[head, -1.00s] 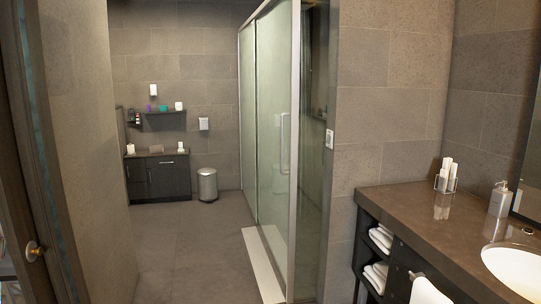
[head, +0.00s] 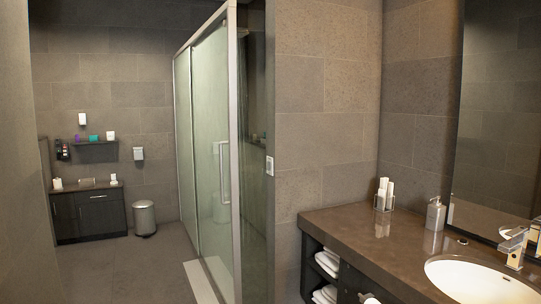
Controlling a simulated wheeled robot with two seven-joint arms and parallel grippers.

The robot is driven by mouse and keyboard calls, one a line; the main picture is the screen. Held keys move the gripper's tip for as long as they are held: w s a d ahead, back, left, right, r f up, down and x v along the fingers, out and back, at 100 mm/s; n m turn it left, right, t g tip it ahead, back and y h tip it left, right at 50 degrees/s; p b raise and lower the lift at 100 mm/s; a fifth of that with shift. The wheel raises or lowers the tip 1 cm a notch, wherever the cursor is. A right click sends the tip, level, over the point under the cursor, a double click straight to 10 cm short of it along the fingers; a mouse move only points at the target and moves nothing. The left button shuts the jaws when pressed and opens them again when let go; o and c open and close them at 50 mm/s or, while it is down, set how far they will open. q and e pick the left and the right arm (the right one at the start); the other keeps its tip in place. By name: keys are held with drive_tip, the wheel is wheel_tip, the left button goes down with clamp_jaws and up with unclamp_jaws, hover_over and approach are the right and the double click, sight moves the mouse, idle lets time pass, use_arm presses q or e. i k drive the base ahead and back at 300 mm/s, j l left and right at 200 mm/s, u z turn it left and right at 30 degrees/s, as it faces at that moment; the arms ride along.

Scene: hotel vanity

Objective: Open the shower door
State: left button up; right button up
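The shower door (head: 208,150) is a framed glass panel at the middle left of the head view, seen at a steep angle. It looks shut, in line with the rest of the glass enclosure. A pale vertical handle (head: 226,172) is on its glass near the front metal post (head: 233,150). A light sill (head: 201,283) runs along the floor at its foot. Neither of my grippers shows in the view.
A stone vanity counter (head: 355,238) with a sink (head: 485,283) fills the lower right. A wall (head: 315,120) stands between it and the shower. Open floor (head: 120,270) lies left of the shower, with a bin (head: 144,218) and dark cabinet (head: 90,215) at the back.

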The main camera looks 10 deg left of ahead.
sight(209, 80)
drive_tip(key=i+j+z, duration=0.45)
drive_tip(key=j, duration=0.15)
drive_tip(key=j+z, duration=0.25)
drive_tip(key=i+j+z, duration=0.25)
drive_tip(key=j, duration=0.2)
drive_tip(key=i+j, duration=0.15)
drive_tip(key=j, duration=0.45)
drive_tip(key=i+j+z, duration=0.1)
drive_tip(key=j, duration=0.55)
drive_tip(key=i+j, duration=0.1)
drive_tip(key=j, duration=0.5)
drive_tip(key=i+j+z, duration=0.1)
drive_tip(key=j, duration=0.5)
drive_tip(key=i+j, duration=0.1)
drive_tip(key=j, duration=0.55)
drive_tip(key=z, duration=0.05)
